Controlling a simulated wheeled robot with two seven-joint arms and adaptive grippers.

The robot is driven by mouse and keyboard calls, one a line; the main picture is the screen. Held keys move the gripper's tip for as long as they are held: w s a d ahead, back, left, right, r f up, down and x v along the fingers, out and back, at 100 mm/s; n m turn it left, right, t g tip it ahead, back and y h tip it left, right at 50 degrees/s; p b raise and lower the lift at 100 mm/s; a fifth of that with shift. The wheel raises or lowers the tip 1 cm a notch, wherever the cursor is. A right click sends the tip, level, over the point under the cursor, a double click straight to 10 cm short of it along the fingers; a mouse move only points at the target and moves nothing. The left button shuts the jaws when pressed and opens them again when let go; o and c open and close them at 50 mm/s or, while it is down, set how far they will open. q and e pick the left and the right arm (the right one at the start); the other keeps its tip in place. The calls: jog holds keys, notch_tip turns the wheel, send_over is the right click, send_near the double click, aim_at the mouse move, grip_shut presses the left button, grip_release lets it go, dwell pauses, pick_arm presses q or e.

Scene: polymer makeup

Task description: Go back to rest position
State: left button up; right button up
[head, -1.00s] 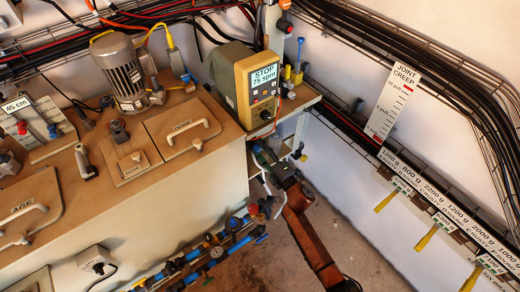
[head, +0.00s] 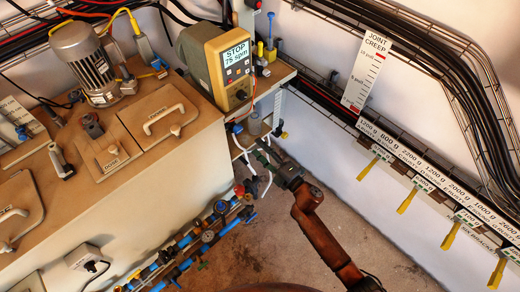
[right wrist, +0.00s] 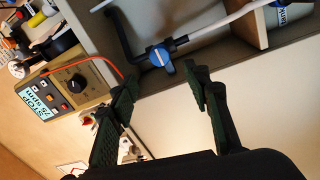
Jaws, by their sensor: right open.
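My right gripper (head: 262,158) is open and empty in the head view, just below and right of the beige pump unit. Its orange-brown arm comes up from the bottom right. The right wrist view shows its two dark green fingers (right wrist: 162,85) spread apart with nothing between them. Beyond the fingers are a blue valve (right wrist: 158,56) on a pipe and a shelf. My left gripper is in neither current view.
The beige pump unit (head: 218,62) with a "STOP 75 spm" display stands close to my right gripper. Blue pipes with valves (head: 208,237) run along the bench front. A wall rail with yellow tags (head: 407,200) lies to the right. Bare floor (head: 270,235) lies between.

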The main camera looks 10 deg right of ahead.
dwell(0.4)
